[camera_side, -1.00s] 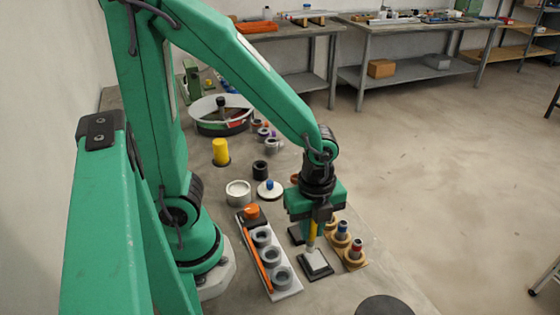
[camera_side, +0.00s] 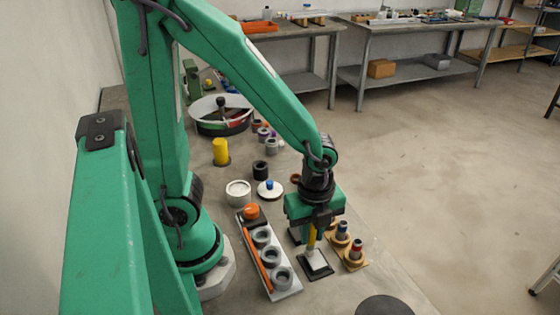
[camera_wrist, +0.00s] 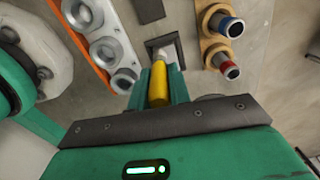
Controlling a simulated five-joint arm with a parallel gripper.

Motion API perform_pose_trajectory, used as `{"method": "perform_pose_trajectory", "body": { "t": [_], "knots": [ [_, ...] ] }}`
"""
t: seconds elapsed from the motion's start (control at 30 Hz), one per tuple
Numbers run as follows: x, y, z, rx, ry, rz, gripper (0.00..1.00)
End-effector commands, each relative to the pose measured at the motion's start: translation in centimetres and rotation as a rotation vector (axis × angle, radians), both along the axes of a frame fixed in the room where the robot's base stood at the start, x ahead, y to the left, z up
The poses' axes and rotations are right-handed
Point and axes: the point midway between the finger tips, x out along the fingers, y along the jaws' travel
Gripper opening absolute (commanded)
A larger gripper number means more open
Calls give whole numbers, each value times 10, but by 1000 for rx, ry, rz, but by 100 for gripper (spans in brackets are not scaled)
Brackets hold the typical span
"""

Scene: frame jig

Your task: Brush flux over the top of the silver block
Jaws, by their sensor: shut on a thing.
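The silver block (camera_side: 317,264) sits on a dark square base at the front of the bench. Its pale top also shows in the wrist view (camera_wrist: 172,47), partly covered by the brush. My gripper (camera_side: 314,222) is shut on a yellow-handled brush (camera_side: 312,237), which points down at the block. In the wrist view the brush (camera_wrist: 158,84) reaches over the block's near side. The bristle tip is at or very near the block's top; I cannot tell if it touches. An open white pot (camera_side: 238,190) stands behind, beside a white lid with a blue knob (camera_side: 270,187).
Left of the block is a white rack (camera_side: 288,293) with grey rings and an orange strip. Right of it is a wooden holder (camera_side: 360,264) with red- and blue-banded parts. A dark pad (camera_wrist: 149,10) lies close behind. A dark round disc (camera_side: 384,305) is at the front.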

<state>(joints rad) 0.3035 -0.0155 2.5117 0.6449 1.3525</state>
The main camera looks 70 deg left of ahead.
Motion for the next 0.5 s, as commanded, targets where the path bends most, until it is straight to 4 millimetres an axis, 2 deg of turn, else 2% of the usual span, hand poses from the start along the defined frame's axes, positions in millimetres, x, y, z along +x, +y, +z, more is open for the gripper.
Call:
{"method": "perform_pose_trajectory", "body": {
  "t": [0.5],
  "knots": [
    [0,-4,-4,0,1,-2,0]
  ]
}}
